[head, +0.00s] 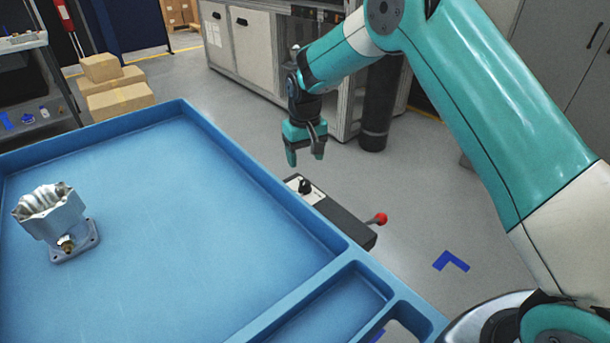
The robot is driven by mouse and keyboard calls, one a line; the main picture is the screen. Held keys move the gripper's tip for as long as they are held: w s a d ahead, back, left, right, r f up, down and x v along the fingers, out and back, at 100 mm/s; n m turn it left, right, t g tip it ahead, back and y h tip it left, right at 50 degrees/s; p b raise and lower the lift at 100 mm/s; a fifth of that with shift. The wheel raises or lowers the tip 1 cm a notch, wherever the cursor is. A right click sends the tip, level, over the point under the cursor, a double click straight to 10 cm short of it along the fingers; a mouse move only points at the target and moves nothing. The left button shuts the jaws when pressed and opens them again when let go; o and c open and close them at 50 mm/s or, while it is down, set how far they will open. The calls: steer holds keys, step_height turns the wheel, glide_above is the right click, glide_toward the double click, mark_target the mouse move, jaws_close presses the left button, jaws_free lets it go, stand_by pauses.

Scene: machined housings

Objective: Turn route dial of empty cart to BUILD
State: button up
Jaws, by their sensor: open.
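The route dial (305,187) is a small black knob on a pale plate, on top of a dark box (345,222) fixed at the right edge of the blue cart tray (228,155). The dial's markings are too small to read. My gripper (305,160) points down just above the dial, with its fingers apart and nothing between them. A small gap shows between the fingertips and the dial.
A grey machined housing (52,215) stands at the left of the cart tray. A red-knobbed lever (379,219) sticks out from the dark box. A black cylinder (380,105) stands behind my gripper. Cardboard boxes (118,98) lie at the back left.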

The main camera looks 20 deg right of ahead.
step_height(320, 180, up, 8)
steer(key=shift+r, duration=0.25)
steer(key=s+a+r+n+y+p, duration=0.1)
steer(key=s+a+r+n, duration=0.1)
steer(key=s+r, duration=0.55)
steer(key=s+a+r+n+y+p, duration=0.1)
steer(key=s+r, duration=0.1)
steer(key=s, duration=1.2)
steer(key=s+a+r+n+y+p, duration=0.1)
steer(key=s+r+n+y, duration=0.1)
steer(key=s, duration=1.3)
steer(key=shift+s+a+r+n+p, duration=0.2)
steer(key=shift+r+n+p, duration=0.15)
steer(key=shift+r, duration=0.45)
